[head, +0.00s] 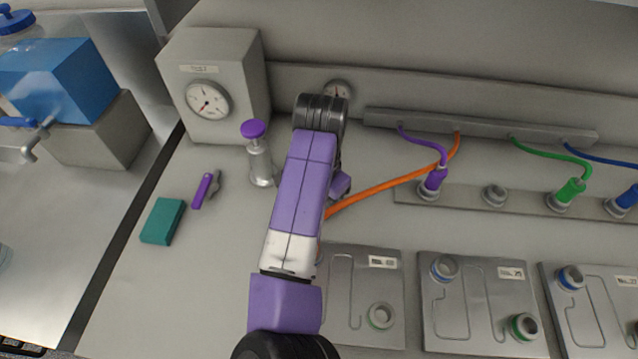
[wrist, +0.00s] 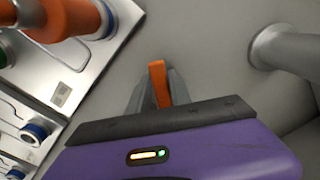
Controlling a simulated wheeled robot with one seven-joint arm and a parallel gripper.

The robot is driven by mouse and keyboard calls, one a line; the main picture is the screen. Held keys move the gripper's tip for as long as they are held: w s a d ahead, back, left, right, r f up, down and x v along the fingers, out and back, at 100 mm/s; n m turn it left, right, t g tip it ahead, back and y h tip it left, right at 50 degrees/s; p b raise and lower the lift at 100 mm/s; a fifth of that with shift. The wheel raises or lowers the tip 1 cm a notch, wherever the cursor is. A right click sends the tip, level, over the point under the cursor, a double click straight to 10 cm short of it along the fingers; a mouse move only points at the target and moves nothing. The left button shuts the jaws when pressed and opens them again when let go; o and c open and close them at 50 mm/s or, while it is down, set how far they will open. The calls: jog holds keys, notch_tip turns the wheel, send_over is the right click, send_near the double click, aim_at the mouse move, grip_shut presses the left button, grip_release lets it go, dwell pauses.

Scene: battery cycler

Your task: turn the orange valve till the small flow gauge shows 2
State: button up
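The orange valve (wrist: 158,84) shows in the wrist view as a narrow orange handle. My gripper (wrist: 159,92) has its two grey fingers on either side of the handle and appears closed on it. In the head view my arm hides the valve and the fingers. The small flow gauge (head: 338,89) is a small round dial on the back wall, just above my arm. Its lower part is covered, and its reading is too small to tell.
A larger gauge (head: 208,100) sits on a grey box at the left. An orange hose (head: 385,187) runs behind my arm to the right. Metal plates (head: 470,315) lie at the front right. A grey cylinder (wrist: 285,50) is near my gripper.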

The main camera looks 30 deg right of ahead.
jog(key=shift+r, duration=0.1)
notch_tip(320, 180, up, 8)
jog(key=p, duration=0.7)
